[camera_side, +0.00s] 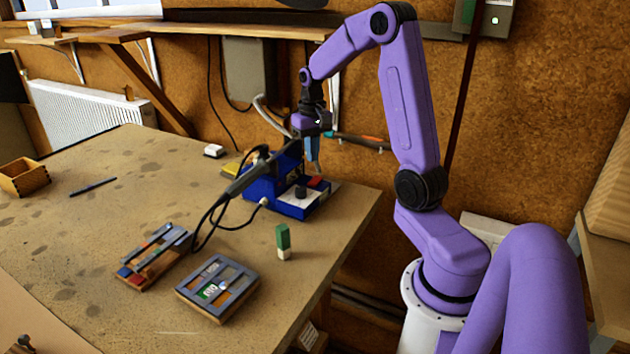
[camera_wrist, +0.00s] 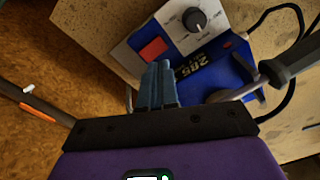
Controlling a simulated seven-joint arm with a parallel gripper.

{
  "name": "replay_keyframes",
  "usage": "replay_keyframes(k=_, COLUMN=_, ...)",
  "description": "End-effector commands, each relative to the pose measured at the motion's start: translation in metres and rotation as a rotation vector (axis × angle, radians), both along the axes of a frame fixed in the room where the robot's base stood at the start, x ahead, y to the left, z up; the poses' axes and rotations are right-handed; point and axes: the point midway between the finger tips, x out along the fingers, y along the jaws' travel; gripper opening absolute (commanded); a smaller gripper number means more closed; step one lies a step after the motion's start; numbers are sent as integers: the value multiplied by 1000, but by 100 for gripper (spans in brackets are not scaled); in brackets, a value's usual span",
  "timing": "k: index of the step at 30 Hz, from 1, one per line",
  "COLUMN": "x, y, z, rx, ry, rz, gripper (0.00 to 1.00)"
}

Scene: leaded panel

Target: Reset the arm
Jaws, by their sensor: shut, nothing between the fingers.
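My gripper (camera_side: 313,150) is at the end of my purple arm, raised at the back right edge of the table, behind and above the blue soldering station (camera_side: 262,186). In the wrist view the blue-grey fingers (camera_wrist: 157,88) are together with nothing between them. They point toward the soldering station's front panel (camera_wrist: 190,30), with its knob and red switch. I cannot tell the exact gap between fingers and station. The leaded panel (camera_side: 218,287) lies in a frame near the table's front edge, well away from my gripper.
A rack of coloured strips (camera_side: 152,255) lies left of the panel. A green and white block (camera_side: 283,241) stands right of it. The soldering iron (camera_side: 247,178) rests at the station, its cable looping over the table. A wooden box (camera_side: 22,178) and dark pen (camera_side: 93,186) lie far left.

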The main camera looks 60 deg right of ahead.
Motion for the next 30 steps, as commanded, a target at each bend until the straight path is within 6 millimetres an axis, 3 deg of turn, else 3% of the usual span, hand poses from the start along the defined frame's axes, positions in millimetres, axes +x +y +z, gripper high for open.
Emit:
replay_keyframes(k=9, x=0, y=2, z=1, rx=0, ry=0, rz=6, gripper=0)
replay_keyframes(k=13, x=2, y=22, z=3, rx=-1, ry=-1, rz=68, gripper=0)
replay_keyframes(k=20, x=-6, y=103, z=12, rx=-2, ry=-7, rz=330, gripper=0)
replay_keyframes(k=30, x=-60, y=209, z=21, rx=-1, ry=-16, rz=754, gripper=0)
